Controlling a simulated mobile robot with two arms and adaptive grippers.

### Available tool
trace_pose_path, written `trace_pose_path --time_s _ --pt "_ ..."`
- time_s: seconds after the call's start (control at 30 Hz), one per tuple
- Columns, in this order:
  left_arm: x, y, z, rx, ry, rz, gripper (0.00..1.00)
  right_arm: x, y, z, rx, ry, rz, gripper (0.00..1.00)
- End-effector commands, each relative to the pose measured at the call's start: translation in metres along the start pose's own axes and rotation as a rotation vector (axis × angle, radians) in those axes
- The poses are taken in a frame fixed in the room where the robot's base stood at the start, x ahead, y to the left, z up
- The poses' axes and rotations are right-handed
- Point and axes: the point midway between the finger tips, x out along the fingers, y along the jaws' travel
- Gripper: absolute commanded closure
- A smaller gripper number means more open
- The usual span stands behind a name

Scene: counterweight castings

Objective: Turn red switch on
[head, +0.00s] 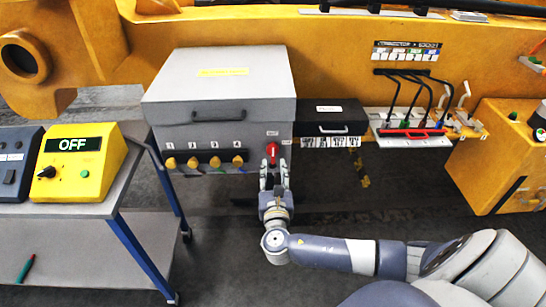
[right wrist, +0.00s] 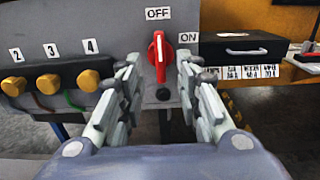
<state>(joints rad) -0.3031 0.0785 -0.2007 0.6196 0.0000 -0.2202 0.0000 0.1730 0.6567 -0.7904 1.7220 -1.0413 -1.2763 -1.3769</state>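The red switch (head: 271,153) is on the front of the grey box, at its right end. In the right wrist view the red switch (right wrist: 158,57) stands upright, its top end at the OFF label (right wrist: 158,13); the ON label (right wrist: 188,37) is to its right. My right gripper (head: 274,172) is just in front of and below the switch in the head view. In the right wrist view its two fingers are apart, one on each side of the switch, with visible gaps. I cannot tell how deep they reach. My left gripper is out of view.
Several yellow knobs (head: 215,162) line the box (head: 220,106) left of the switch. A black case (head: 332,117) sits close on the right. A cart (head: 70,211) at the left carries a yellow OFF unit (head: 78,164). Cables and levers are farther right.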

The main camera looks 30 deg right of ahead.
Motion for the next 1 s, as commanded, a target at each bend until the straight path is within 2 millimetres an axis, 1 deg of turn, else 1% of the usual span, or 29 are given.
trace_pose_path --time_s 0.03,0.1,0.2,0.3,0.43,0.67,0.7,0.77,0.8,0.83,1.0 --pt "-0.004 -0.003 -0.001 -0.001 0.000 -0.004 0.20 0.011 0.000 0.003 -0.002 -0.003 -0.003 0.68" --pt "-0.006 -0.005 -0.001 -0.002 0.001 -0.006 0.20 0.024 0.000 0.002 -0.001 -0.001 -0.002 0.68" --pt "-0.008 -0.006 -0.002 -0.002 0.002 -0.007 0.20 0.038 0.000 0.001 -0.001 0.000 -0.001 0.68" --pt "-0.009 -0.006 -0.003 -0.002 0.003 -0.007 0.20 0.047 0.000 0.000 0.000 0.001 0.000 0.68" --pt "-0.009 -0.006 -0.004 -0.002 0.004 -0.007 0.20 0.053 0.000 -0.001 0.001 0.002 0.000 0.68" --pt "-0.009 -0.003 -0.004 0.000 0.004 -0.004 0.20 0.054 0.000 -0.001 0.002 0.003 0.000 0.68" --pt "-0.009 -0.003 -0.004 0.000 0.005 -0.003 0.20 0.054 0.000 -0.001 0.002 0.003 0.000 0.71" --pt "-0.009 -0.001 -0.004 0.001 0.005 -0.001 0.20 0.054 0.000 -0.001 0.002 0.003 0.000 0.84" --pt "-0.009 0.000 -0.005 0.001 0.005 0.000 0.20 0.054 0.000 -0.001 0.002 0.003 0.000 0.93" --pt "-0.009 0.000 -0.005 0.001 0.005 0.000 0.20 0.054 0.000 -0.001 0.002 0.003 0.000 1.00" --pt "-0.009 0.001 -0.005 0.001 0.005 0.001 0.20 0.054 0.000 -0.001 0.002 0.003 0.000 1.00"
